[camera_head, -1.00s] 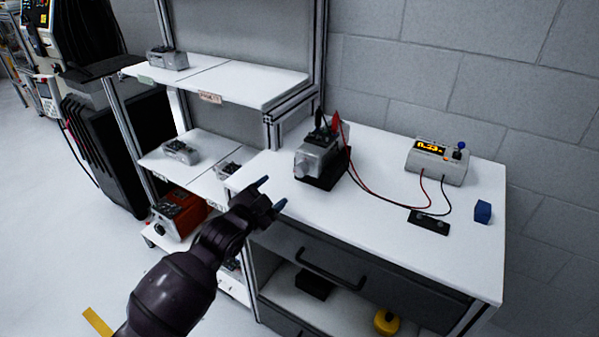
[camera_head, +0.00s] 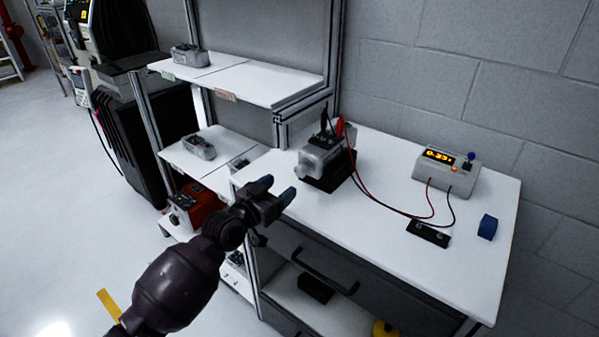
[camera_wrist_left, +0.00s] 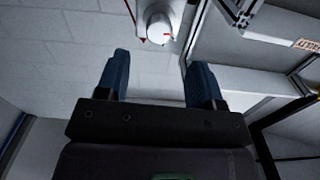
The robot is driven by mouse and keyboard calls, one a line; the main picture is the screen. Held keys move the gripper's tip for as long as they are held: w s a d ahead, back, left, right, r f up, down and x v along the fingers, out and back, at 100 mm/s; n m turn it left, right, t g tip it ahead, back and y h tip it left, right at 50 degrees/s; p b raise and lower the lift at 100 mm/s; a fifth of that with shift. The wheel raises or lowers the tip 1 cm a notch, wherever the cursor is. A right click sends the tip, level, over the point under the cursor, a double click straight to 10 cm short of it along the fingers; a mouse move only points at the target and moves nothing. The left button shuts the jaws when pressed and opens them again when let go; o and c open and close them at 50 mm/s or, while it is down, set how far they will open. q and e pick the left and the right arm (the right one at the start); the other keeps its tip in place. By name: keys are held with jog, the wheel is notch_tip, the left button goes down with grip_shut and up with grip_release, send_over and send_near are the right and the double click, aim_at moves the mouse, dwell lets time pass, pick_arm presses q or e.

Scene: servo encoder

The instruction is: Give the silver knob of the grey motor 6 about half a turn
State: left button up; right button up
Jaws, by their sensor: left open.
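The grey motor (camera_head: 322,156) sits on a black mount on the white bench, with red and black clips on top. Its silver knob (camera_head: 303,172) faces toward the left front of the bench. My left gripper (camera_head: 278,190) is open and empty, a short way in front of the knob and apart from it. In the left wrist view the knob (camera_wrist_left: 159,29) shows beyond and between the two open blue-tipped fingers (camera_wrist_left: 160,75). My right gripper is in neither view.
A meter box (camera_head: 447,170) with a lit display stands at the bench's back right, wired to the motor. A black terminal strip (camera_head: 428,234) and a blue block (camera_head: 488,227) lie nearby. A shelf rack (camera_head: 245,80) with other motors stands on the left. The bench front is clear.

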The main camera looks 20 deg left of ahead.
aim_at(298, 173)
pick_arm(q)
jog(key=x, duration=0.7)
jog(key=shift+w+d+f, duration=0.1)
jog(key=shift+w+d, duration=0.1)
jog(key=shift+w, duration=0.15)
jog(key=shift+w+d, duration=0.1)
jog(key=shift+w, duration=0.25)
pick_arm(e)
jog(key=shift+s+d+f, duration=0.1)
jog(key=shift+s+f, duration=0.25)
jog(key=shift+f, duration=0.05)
pick_arm(q)
jog(key=c, duration=0.9)
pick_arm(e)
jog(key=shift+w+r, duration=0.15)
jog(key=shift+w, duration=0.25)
